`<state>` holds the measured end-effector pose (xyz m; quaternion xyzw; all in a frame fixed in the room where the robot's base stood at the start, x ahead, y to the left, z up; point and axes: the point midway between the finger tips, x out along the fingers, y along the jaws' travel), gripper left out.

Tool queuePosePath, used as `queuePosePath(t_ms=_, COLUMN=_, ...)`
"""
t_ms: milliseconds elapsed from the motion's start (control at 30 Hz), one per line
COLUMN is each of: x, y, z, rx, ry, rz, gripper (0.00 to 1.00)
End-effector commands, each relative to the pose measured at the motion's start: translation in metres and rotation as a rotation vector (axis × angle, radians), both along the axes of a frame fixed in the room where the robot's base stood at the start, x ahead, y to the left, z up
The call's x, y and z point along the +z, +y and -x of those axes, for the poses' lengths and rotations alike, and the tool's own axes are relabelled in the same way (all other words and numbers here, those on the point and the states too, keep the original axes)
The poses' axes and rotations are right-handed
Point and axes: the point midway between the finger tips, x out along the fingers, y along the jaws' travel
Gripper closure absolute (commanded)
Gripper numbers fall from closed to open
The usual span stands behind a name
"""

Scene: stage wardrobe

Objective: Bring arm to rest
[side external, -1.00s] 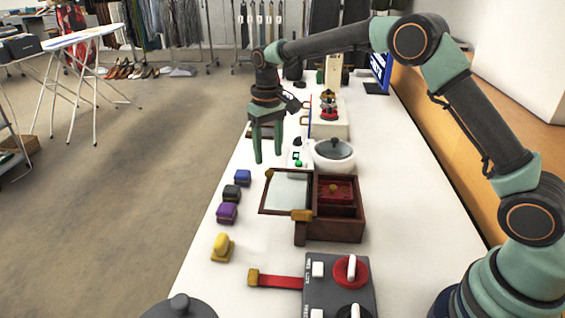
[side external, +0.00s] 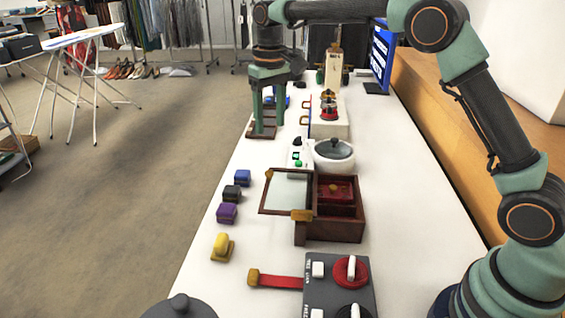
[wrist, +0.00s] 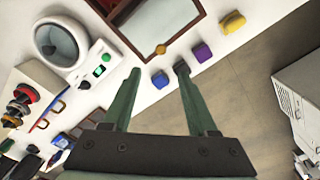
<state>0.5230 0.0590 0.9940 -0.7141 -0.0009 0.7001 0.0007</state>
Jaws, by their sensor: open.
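My gripper (side external: 269,108) is at the far part of the white table, above its left edge in the side view. Its two green fingers are apart with nothing between them. In the wrist view the open gripper (wrist: 157,70) points over the table edge, with the floor beyond. My arm stretches from the right foreground across the table to the gripper.
A wooden box (side external: 335,228) with a glass lid, a white pot (side external: 333,158) and a dark control panel (side external: 340,285) stand on the table. Blue (side external: 242,177), black, purple (side external: 227,213) and yellow (side external: 222,247) blocks line its left edge. A screen (side external: 380,62) stands at the back.

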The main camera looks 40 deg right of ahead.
Motion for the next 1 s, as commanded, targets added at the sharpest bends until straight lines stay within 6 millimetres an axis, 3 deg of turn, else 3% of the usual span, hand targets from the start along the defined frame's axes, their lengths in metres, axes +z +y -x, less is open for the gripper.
queuePosePath(t_ms=300, x=0.053, y=-0.021, z=0.055, rx=-0.001, ry=-0.129, rz=-0.01, gripper=0.41)
queuePosePath(t_ms=533, x=0.072, y=-0.035, z=0.108, rx=-0.002, ry=-0.23, rz=-0.012, gripper=0.41)
queuePosePath(t_ms=767, x=0.069, y=-0.047, z=0.164, rx=-0.003, ry=-0.329, rz=-0.01, gripper=0.41)
queuePosePath(t_ms=1000, x=0.047, y=-0.055, z=0.214, rx=-0.002, ry=-0.424, rz=-0.003, gripper=0.41)
